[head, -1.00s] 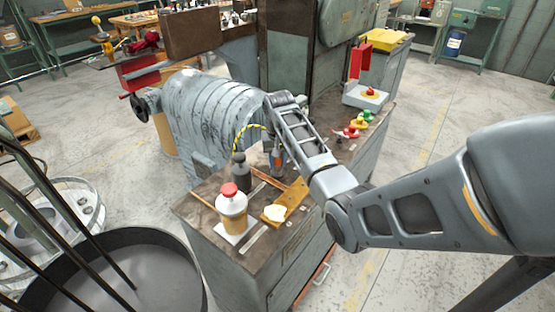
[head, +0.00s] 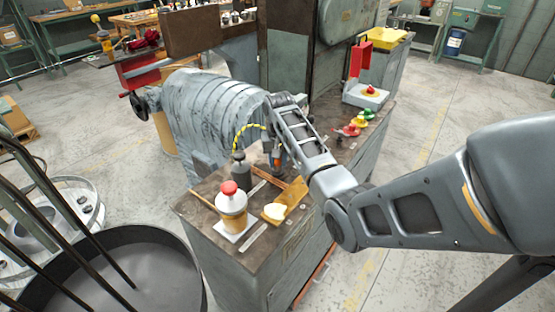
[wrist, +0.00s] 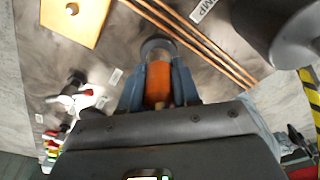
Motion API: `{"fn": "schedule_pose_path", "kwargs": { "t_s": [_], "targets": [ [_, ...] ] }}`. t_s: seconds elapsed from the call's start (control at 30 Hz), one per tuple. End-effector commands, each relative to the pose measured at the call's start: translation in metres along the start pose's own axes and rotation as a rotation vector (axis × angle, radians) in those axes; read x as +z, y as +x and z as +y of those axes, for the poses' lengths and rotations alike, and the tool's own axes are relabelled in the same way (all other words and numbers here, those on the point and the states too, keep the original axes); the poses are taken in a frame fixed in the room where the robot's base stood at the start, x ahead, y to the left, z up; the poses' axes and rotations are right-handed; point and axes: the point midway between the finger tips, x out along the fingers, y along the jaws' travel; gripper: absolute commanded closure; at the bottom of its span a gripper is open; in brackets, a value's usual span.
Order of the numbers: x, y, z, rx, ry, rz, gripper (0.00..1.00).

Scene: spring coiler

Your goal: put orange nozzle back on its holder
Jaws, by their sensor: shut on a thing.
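My gripper (wrist: 158,88) is shut on the orange nozzle (wrist: 158,80), with one blue finger on each side of it. In the head view my gripper (head: 277,162) points down over the bench top, behind my forearm, and only a little orange shows there. A dark grey round piece (wrist: 158,46) sits at the nozzle's far end in the wrist view. I cannot tell whether it is part of the nozzle or the holder, or whether they touch. No holder is clearly identifiable.
Copper rods (wrist: 195,35) and a wooden board (wrist: 75,18) lie near the gripper. A dark grey bottle (head: 240,170) with a yellow-black hose and a red-capped bottle (head: 232,208) stand left of it. Coloured knobs (head: 352,127) line the bench's right side. The large ribbed machine (head: 210,110) stands behind-left.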

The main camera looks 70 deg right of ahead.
Motion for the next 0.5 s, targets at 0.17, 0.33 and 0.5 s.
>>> {"fn": "schedule_pose_path", "kwargs": {
  "t_s": [0.17, 0.33, 0.5],
  "targets": [
    [0.0, 0.0019, -0.0001, 0.0, 0.0, 0.001, 1.0],
    [0.0001, 0.0027, -0.0001, 0.0, 0.0, 0.001, 0.64],
    [0.0002, 0.0027, -0.0001, 0.0, 0.0, 0.001, 0.48]
  ]
}}
